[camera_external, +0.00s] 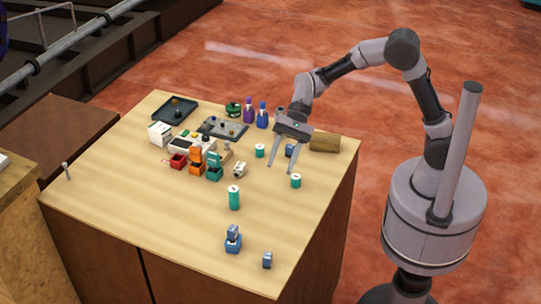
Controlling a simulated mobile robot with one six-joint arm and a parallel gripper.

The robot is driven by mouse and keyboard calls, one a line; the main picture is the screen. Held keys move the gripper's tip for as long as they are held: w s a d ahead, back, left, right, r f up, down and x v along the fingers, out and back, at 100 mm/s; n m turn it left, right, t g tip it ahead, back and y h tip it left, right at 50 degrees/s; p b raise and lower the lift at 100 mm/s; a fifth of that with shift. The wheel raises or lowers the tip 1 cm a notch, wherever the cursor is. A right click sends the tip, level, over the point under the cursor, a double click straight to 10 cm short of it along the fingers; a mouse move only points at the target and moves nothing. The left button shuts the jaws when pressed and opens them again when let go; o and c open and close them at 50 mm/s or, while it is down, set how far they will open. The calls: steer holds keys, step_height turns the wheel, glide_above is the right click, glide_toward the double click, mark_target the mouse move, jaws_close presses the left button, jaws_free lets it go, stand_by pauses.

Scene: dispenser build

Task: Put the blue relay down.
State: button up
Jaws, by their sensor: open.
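My gripper (283,162) is open over the right part of the table, its two fingers pointing down and spread apart. A small blue block (290,150), which may be the blue relay, shows between the fingers in the picture. I cannot tell whether it rests on the table or touches a finger. Other blue pieces are a blue block with a smaller grey-blue part on top (233,240) and a small blue block (267,260), both near the table's front edge. Which of these is the relay cannot be told for sure.
Teal cylinders (234,198) stand around the middle and right of the wooden table (160,225). A brown block (325,143) lies right of my gripper. Red, orange and teal bins (196,160), trays (174,110) and bottles (262,116) fill the back. The front left is mostly clear.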

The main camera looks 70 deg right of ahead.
steer(key=s+d+r+n+t+h, duration=0.2)
steer(key=s+d+n+h, duration=0.2)
steer(key=s+d, duration=0.6)
steer(key=s+d+r+n+t+h, duration=0.3)
steer(key=s+d+n+h, duration=0.1)
steer(key=s+d, duration=0.6)
steer(key=shift+s+d+r+n+t, duration=0.2)
steer(key=shift+s+d+n+t, duration=0.1)
steer(key=shift+s, duration=0.2)
